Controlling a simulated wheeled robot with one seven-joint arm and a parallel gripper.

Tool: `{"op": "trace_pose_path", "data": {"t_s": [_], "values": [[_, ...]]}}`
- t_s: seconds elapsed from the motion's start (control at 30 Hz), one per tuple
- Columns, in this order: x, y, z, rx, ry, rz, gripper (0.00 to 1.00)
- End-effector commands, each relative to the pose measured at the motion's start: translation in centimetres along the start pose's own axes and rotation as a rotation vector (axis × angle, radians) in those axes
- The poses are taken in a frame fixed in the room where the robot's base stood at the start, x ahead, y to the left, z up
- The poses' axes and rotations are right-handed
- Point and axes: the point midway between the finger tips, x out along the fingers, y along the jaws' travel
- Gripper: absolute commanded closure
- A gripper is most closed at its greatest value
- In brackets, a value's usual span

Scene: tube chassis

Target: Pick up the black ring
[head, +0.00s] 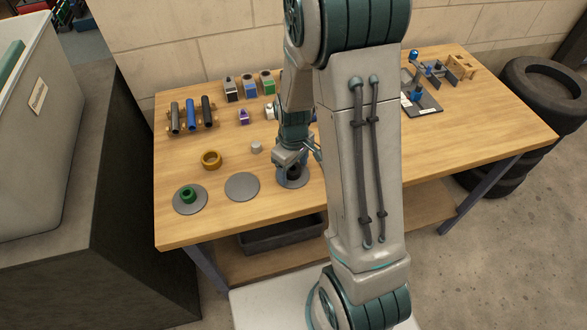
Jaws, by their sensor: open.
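A dark ring-like thing, probably the black ring (293,174), sits on a grey round disc (293,184) at the front middle of the wooden table. My gripper (294,164) points down right at it, with its jaws open around or just above it. The gripper and arm hide much of the dark thing, so I cannot tell whether the fingers touch it.
A bare grey disc (242,187) lies just left. A green ring (187,194) sits on another disc farther left. A brass ring (211,159) and a small pale cylinder (256,147) lie behind. Dark, blue and black tubes (191,115) rest on a rack.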

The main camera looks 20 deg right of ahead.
Motion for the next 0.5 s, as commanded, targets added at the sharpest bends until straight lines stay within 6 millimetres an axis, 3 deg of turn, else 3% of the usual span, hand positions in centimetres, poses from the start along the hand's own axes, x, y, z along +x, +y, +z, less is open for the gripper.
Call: {"op": "trace_pose_path", "data": {"t_s": [0.17, 0.33, 0.5], "values": [[0.00, 0.01, -0.01, 0.000, 0.001, 0.000, 0.32], [-0.02, 0.01, -0.02, 0.001, 0.001, 0.000, 0.80], [-0.04, 0.02, -0.03, 0.001, 0.001, 0.000, 0.83]]}}
